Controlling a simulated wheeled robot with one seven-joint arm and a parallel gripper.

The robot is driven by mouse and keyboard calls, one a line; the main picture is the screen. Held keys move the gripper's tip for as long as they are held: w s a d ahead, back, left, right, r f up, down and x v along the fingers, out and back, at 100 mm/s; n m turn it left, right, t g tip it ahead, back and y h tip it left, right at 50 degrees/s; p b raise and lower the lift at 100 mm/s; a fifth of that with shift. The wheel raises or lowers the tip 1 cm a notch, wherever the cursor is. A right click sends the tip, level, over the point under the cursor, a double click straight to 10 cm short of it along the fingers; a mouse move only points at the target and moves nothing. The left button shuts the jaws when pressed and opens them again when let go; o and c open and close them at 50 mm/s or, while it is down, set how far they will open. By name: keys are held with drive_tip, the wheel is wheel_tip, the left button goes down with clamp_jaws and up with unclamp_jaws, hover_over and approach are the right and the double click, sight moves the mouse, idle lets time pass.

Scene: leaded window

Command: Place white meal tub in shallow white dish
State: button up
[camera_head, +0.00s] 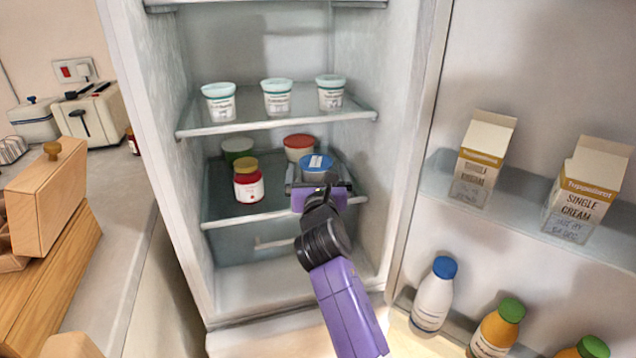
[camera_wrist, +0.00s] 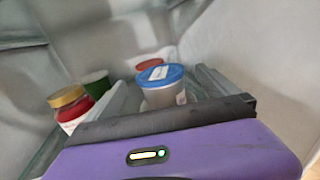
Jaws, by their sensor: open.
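A pale tub with a blue lid (camera_head: 317,164) stands on the lower glass shelf; the wrist view shows its whitish body (camera_wrist: 162,88). My gripper (camera_head: 319,184) is open at this tub, and in the wrist view its two fingers (camera_wrist: 165,92) lie on either side of it. Whether they touch it I cannot tell. Three white tubs with pale mint lids, left (camera_head: 219,103), middle (camera_head: 277,98) and right (camera_head: 331,94), stand on the upper shelf. I cannot tell which tub the task names. I cannot make out a shallow white dish.
A red jar with a yellow lid (camera_head: 248,182) stands left of my gripper. A green tub (camera_head: 237,150) and a red-lidded tub (camera_head: 299,147) stand behind. The upper shelf (camera_head: 285,122) overhangs. The open door at right holds cartons (camera_head: 482,160) and bottles (camera_head: 434,297).

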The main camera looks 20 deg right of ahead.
drive_tip(key=v, duration=0.7)
drive_tip(key=shift+p, duration=0.45)
drive_tip(key=s+d+f+m+g+y, duration=0.1)
drive_tip(key=s+f+m+y, duration=0.1)
drive_tip(key=s+f+m, duration=0.75)
drive_tip(key=s+f+m+g+y, duration=0.15)
drive_tip(key=s+f+m, duration=0.25)
drive_tip(key=s+f, duration=0.95)
drive_tip(key=s+r+m, duration=0.3)
drive_tip(key=s+m, duration=0.3)
drive_tip(key=s, duration=0.4)
drive_tip(key=s+d+r+m, duration=0.1)
drive_tip(key=s+r+m, duration=0.3)
drive_tip(key=s+m, duration=0.3)
drive_tip(key=s+d+r+m, duration=0.1)
drive_tip(key=s+r+m, duration=0.2)
drive_tip(key=s+m, duration=0.4)
drive_tip(key=f+v, duration=0.1)
drive_tip(key=v, duration=0.6)
drive_tip(key=shift+s, duration=0.45)
drive_tip(key=shift+d+y, duration=0.1)
drive_tip(key=shift+y, duration=0.15)
